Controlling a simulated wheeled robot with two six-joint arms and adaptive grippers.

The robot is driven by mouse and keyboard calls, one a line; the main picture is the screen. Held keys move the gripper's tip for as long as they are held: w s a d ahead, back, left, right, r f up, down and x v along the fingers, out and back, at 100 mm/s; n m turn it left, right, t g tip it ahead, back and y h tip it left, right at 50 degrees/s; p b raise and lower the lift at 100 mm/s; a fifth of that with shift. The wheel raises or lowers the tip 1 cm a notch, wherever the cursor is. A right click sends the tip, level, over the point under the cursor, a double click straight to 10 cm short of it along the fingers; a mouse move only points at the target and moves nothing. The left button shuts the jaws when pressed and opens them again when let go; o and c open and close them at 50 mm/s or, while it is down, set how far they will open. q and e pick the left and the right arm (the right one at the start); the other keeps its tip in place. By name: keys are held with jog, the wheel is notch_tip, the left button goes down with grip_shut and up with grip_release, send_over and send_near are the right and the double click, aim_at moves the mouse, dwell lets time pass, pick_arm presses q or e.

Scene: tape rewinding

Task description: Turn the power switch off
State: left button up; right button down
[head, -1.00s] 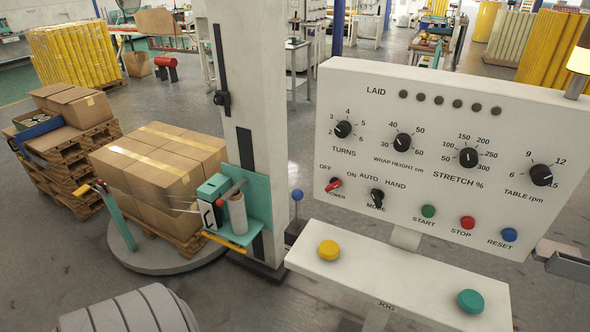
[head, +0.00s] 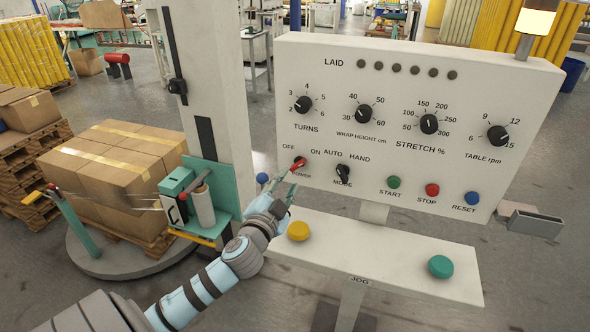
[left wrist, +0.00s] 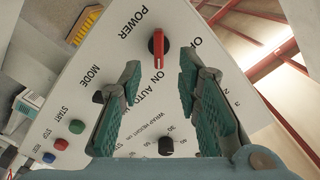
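The power switch (head: 298,165) is a black knob with a red handle at the lower left of the white control panel (head: 400,160). In the left wrist view the red handle (left wrist: 159,47) points toward the ON label; the OFF label is partly hidden by a finger. My left gripper (head: 290,176) is at the panel, close to the switch and partly covering it in the head view. In the left wrist view its two teal fingers (left wrist: 160,72) are apart, with the switch beyond and between their tips. Contact cannot be told. My right gripper is not in view.
The black mode knob (head: 343,171) is just right of the power switch. Below is a shelf with a yellow button (head: 299,231) and a green button (head: 440,266). Left stand the wrapper column (head: 210,70) and stacked boxes (head: 125,175).

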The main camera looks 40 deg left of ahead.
aim_at(296, 167)
pick_arm(q)
jog(key=x, duration=0.7)
jog(key=shift+d, duration=0.1)
grip_shut()
